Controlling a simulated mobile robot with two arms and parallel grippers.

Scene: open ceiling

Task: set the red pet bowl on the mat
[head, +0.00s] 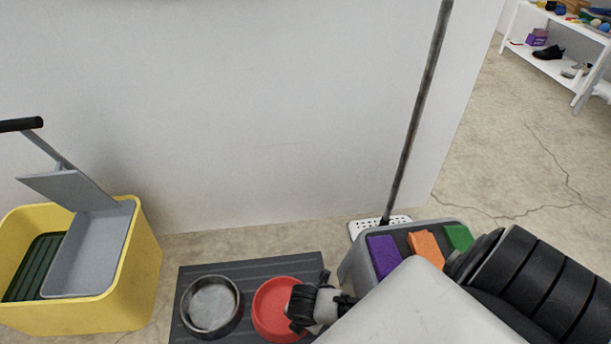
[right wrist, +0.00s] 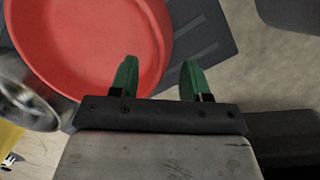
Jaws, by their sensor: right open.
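The red pet bowl (head: 276,308) sits upright on the dark ribbed mat (head: 252,268), right of a grey metal bowl (head: 211,306). In the right wrist view the red bowl (right wrist: 85,45) fills the upper left. My right gripper (head: 303,305) is at the bowl's right side and hides part of its rim. Its green-tipped fingers (right wrist: 159,72) are apart with nothing held between them. One finger overlaps the bowl's rim in the picture and the other is outside it; I cannot tell if they touch. My left gripper is not in view.
A yellow mop bucket (head: 140,262) stands left of the mat. A grey bin (head: 357,268) with purple, orange and green sponges is right of it. A mop (head: 411,130) leans behind, near the wall (head: 240,110). A white shelf (head: 545,62) is far right.

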